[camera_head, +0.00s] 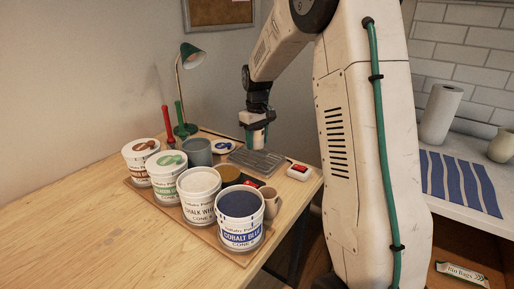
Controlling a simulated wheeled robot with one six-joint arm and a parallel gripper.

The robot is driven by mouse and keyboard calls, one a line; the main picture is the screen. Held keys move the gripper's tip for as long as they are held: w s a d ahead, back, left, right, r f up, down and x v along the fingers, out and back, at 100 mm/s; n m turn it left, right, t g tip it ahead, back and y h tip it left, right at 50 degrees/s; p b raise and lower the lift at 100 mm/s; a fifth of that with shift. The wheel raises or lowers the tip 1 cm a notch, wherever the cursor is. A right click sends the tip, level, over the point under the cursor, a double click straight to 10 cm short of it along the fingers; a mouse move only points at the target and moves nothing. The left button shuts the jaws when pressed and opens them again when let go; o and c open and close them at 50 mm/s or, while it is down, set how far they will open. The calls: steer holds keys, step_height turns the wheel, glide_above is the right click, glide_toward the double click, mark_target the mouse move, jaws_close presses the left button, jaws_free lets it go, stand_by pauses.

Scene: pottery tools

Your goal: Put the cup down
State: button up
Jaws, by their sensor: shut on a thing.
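My gripper (256,122) points down above the back right part of the wooden table. A beige mug (272,206) stands at the table's right edge beside the cobalt blue tub. A grey-blue pot (197,152) stands behind the tubs.
Several labelled glaze tubs, among them the cobalt blue one (240,218), stand on a board left of the tray. A white box with a red button (299,171) sits right of the tray. A green lamp (190,58) stands behind. The table's left side (70,215) is clear.

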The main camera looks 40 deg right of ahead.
mark_target(257, 147)
steer(key=shift+w, duration=0.2)
steer(key=shift+f, duration=1.75)
steer(key=shift+f, duration=0.2)
steer(key=o, duration=1.1)
steer(key=shift+r, duration=0.15)
